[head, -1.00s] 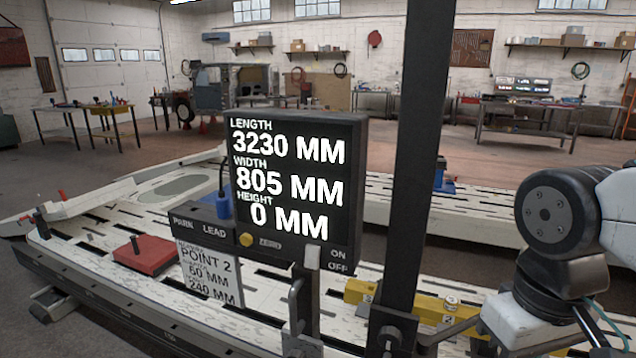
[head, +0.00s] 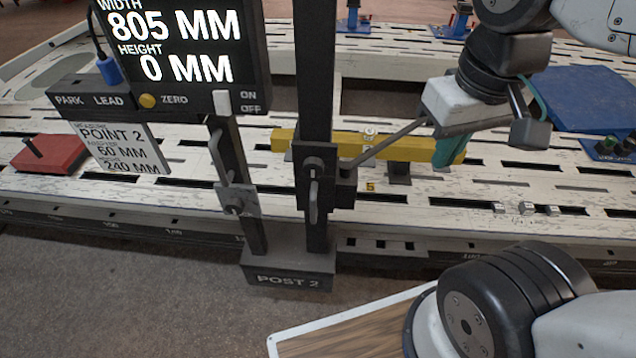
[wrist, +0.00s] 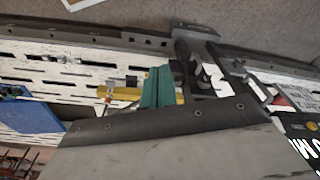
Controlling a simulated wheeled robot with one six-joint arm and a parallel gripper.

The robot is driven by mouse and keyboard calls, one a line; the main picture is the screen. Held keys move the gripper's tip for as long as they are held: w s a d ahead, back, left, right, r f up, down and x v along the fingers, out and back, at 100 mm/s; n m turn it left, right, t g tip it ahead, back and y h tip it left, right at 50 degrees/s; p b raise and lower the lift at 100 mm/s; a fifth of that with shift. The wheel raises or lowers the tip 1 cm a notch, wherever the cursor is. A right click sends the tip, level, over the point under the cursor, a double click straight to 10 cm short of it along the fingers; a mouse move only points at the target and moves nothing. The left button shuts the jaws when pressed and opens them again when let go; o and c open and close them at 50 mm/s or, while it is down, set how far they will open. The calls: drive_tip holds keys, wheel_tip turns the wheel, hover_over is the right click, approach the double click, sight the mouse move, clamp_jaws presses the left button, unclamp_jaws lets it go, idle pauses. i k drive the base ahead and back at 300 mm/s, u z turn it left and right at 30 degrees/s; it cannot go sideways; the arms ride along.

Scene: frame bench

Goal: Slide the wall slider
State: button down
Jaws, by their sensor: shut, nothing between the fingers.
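No part in view is labelled as a wall slider. A dark sliding carriage (head: 323,168) with a small handle sits low on a tall black upright (head: 313,75), and a thin grey rod (head: 385,145) reaches from it up to the right. A second clamp with a handle (head: 237,200) is on the shorter post beside it. A white switch knob (head: 222,101) is beside ON and OFF on the display box. My gripper (head: 447,152), with teal fingers, is shut and empty, right of the carriage and apart from it. Its fingers also show in the wrist view (wrist: 155,88).
The slotted white bench (head: 440,190) lies behind the posts. A yellow bar (head: 390,146) lies by my gripper. A red block (head: 48,155) is at left, a blue plate (head: 590,100) at right. The POST 2 base (head: 288,270) stands at the bench's front edge.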

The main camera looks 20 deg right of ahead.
sight(326, 193)
drive_tip(key=u, duration=1.55)
drive_tip(key=k, duration=0.35)
drive_tip(key=z, duration=1.1)
